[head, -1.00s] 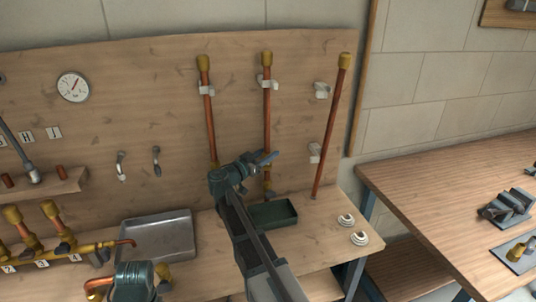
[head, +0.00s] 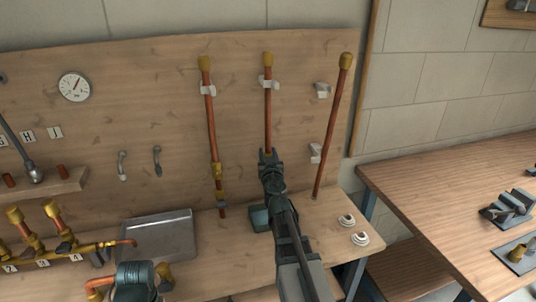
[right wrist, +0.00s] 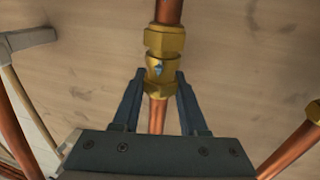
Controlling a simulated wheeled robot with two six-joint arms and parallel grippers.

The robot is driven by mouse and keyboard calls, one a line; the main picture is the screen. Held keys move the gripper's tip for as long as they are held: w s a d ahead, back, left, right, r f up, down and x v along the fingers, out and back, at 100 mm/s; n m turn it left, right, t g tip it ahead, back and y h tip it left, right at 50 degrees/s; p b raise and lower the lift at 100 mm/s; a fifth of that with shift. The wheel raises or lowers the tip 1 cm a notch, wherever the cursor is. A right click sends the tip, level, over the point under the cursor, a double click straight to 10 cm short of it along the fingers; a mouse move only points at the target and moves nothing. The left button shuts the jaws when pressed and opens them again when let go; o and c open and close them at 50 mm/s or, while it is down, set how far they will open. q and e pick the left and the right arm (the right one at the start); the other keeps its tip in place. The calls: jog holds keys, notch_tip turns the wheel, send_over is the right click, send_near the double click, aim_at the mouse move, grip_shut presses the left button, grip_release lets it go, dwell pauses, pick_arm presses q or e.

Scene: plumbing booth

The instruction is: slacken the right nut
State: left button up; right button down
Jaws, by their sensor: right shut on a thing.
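My right gripper (head: 267,158) reaches up to the middle copper pipe (head: 268,120) on the wooden backboard and hides its lower end. In the right wrist view, a brass fitting on this pipe has an upper nut (right wrist: 165,40), a middle body (right wrist: 160,68) and a lower nut (right wrist: 157,88). The gripper's two fingers (right wrist: 159,80) stand on both sides of the lower nut and are shut on it. A left copper pipe (head: 211,130) with brass fittings low down is apart from the gripper. My left gripper is not in view.
A leaning copper pipe (head: 332,130) stands to the right. White round parts (head: 347,220) lie at the bench's right end. Another table (head: 450,180) is further right.

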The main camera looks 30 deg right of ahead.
jog(key=shift+n+t+y, duration=0.6)
jog(key=shift+n+y, duration=0.6)
jog(key=shift+y, duration=0.6)
jog(key=shift+n+y, duration=0.3)
jog(key=shift+y, duration=0.1)
jog(key=shift+c, duration=2.2)
grip_release()
jog(key=shift+a, duration=0.1)
